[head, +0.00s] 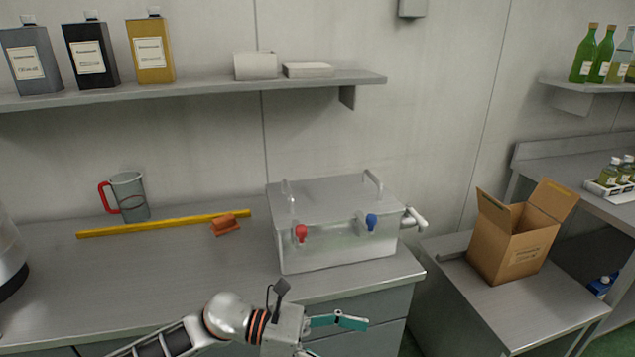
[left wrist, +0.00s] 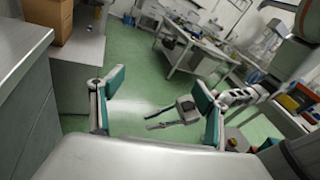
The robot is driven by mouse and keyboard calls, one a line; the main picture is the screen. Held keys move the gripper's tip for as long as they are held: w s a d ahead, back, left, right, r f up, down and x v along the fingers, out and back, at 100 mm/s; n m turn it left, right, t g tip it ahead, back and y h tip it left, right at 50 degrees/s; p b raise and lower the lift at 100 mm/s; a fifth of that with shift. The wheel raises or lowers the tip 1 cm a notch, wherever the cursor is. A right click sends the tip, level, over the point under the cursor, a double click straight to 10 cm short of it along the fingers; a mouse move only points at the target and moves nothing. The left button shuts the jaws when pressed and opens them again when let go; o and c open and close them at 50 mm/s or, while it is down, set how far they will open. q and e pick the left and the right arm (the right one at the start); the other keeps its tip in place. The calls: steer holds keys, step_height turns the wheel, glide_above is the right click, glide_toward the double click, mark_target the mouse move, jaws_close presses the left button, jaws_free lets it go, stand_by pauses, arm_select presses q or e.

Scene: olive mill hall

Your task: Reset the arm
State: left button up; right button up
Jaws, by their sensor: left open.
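My left gripper (head: 336,338) is in the head view at the bottom, in front of the counter's front edge. It is open and points to the right. In the left wrist view its two teal-padded fingers (left wrist: 160,105) stand wide apart with nothing between them, above the green floor. What looks like my right gripper (left wrist: 165,119) shows small in the left wrist view, out over the floor.
An open cardboard box (head: 510,250) stands on a lower table at right. Green floor (left wrist: 140,75) is open beyond the fingers.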

arm_select(q)
steer(key=w+a+r+n+t+h, duration=0.25)
steer(key=n+t, duration=0.85)
steer(key=n, duration=0.7)
steer(key=w+a+f+n+t+y, duration=0.2)
steer(key=a+f+n+t+y, duration=0.55)
steer(key=n, duration=0.75)
steer(key=s+a+f+n+g+y, duration=0.2)
steer(key=s+a+f+n+y, duration=0.2)
steer(key=s+a+f+n, duration=0.3)
steer(key=s+a+f+n+g+y, duration=0.3)
steer(key=s+a+f+n, duration=0.4)
steer(key=a+f, duration=0.3)
step_height(320, 180, down, 3)
steer(key=shift+a+f+n+g+y, duration=0.25)
steer(key=shift+n+g+y, duration=0.1)
steer(key=shift+n+y, duration=0.35)
